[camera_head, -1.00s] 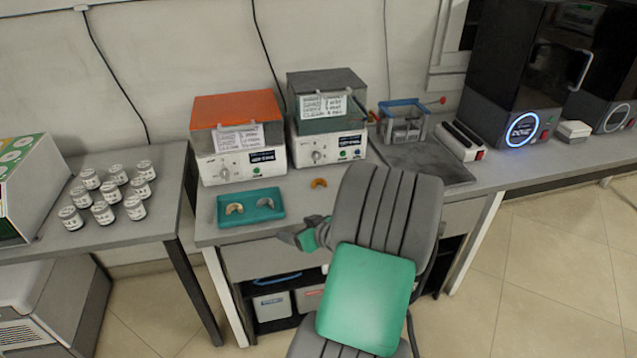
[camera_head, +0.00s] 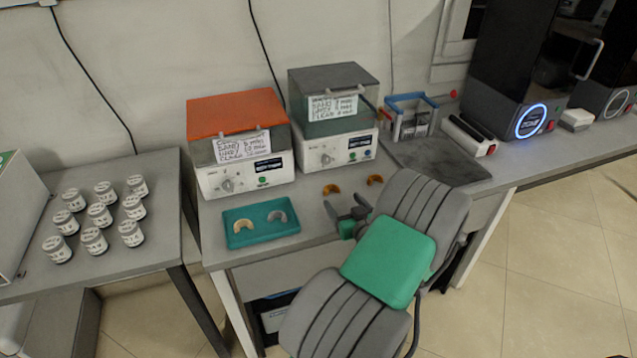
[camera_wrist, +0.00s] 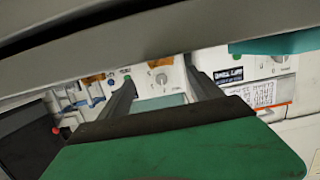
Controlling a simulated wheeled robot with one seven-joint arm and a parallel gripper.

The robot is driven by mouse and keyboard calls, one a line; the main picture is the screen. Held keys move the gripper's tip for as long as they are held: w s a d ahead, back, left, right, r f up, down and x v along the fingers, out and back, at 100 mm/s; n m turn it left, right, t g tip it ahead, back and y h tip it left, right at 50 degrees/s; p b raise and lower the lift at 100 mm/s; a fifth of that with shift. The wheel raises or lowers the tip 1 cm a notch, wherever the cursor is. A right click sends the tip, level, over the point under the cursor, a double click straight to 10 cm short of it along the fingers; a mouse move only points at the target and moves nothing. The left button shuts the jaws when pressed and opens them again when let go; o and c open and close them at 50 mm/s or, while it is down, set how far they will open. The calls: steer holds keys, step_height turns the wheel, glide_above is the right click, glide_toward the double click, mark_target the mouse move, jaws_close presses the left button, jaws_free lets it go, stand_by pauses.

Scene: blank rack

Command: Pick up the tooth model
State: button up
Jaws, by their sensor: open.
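Several arch-shaped tooth models are on the middle table. A cream one (camera_head: 244,226) and a grey one (camera_head: 277,216) lie side by side in a teal tray (camera_head: 237,242). Two orange ones lie on the bare tabletop, a left one (camera_head: 331,189) and a right one (camera_head: 375,180). My gripper (camera_head: 346,206) is open and empty, just in front of the orange models and right of the tray. In the wrist view, two small orange shapes (camera_wrist: 94,78) and (camera_wrist: 164,60) show near the fingers, and the tray (camera_wrist: 285,42) is at the upper right.
Two boxy machines, one orange-topped (camera_head: 240,150) and one grey-topped (camera_head: 334,115), stand behind the models. A blue-framed holder (camera_head: 410,118) and a dark mat (camera_head: 437,157) are to the right. Several labelled jars (camera_head: 99,214) stand on the left table.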

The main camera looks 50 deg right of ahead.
mark_target(331, 187)
steer(key=p+x, duration=0.1)
steer(key=x, duration=0.6)
steer(key=shift+w+r, duration=0.1)
steer(key=shift+w, duration=0.15)
steer(key=shift+c, duration=0.4)
steer(key=c, duration=1.3)
